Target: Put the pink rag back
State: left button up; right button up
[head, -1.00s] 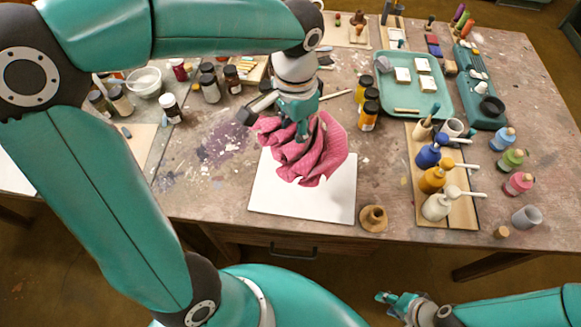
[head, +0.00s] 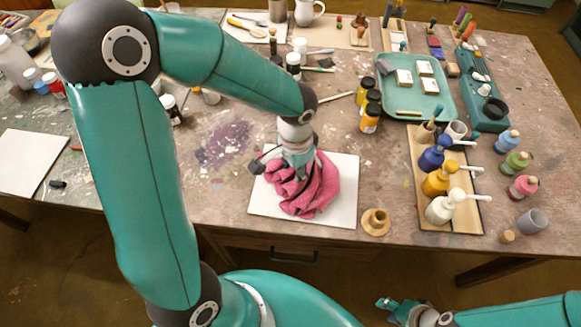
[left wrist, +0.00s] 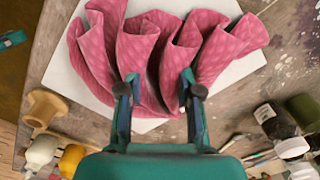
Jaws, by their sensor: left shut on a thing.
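The pink rag (head: 322,190) is bunched up over the white board (head: 345,215) near the table's front edge. In the left wrist view the rag (left wrist: 155,45) hangs in folds, with the board (left wrist: 62,72) behind it. My left gripper (head: 299,176) points down into the top of the rag. Its fingers (left wrist: 160,88) are shut on the cloth. I cannot tell whether the rag's underside touches the board. My right gripper (head: 388,303) is off the table's front edge, low in the head view, apart from the rag. It is too small to tell its opening.
A wooden spool-like piece (head: 375,222) stands just right of the board. Pump bottles (head: 440,182) stand on a wooden plank further right. Yellow-labelled jars (head: 370,118) and a teal tray (head: 440,100) are behind.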

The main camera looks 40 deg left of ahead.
pick_arm(q)
jog(key=shift+f, duration=0.1)
jog(key=o, duration=1)
jog(key=shift+r, duration=0.2)
jog(key=shift+r, duration=0.2)
notch_tip(320, 180, up, 12)
jog(key=shift+f+p, duration=0.2)
jog(key=shift+p, duration=0.5)
jog(key=shift+r, duration=0.1)
